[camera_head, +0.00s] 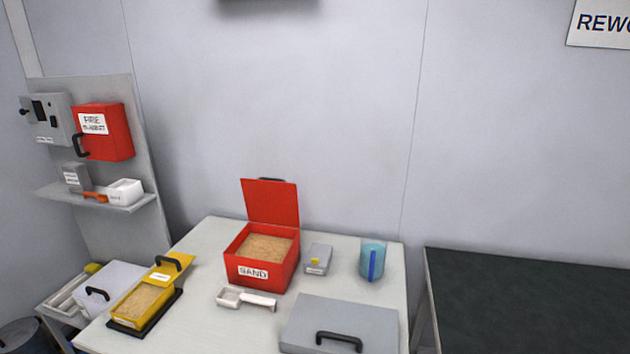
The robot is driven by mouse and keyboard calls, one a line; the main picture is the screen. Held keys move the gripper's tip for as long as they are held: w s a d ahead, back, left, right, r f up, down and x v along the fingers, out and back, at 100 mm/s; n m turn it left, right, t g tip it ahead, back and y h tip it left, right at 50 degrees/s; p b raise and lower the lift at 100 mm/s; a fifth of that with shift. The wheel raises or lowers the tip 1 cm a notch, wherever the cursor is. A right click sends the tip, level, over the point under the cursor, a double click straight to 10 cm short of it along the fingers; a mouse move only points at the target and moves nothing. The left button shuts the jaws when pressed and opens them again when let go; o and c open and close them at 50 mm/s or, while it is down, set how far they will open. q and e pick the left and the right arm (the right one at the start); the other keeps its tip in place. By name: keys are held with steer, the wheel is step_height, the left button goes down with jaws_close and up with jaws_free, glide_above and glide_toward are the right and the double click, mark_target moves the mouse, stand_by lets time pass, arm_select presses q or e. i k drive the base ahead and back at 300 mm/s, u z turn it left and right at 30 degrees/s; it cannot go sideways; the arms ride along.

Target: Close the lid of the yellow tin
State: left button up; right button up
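The yellow tin (150,327) stands on a black base (128,331) at the left front of the white table. It is filled with a tan, sand-like material. Its yellow lid (181,270) is raised at the far end, leaving the contents in view. A black handle (169,260) and a white label show on the lid. Neither of my grippers is in view.
A red sand box (260,278) with its lid up stands right of the tin. A white scoop (245,298), a grey box (318,260), a blue cup (372,262) and a grey handled case (340,320) share the white table (205,270). A dark-topped table (530,300) stands at right.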

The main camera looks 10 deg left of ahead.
mark_target(165, 272)
steer(key=u, duration=3.25)
steer(key=i, duration=3.05)
steer(key=z, duration=2.85)
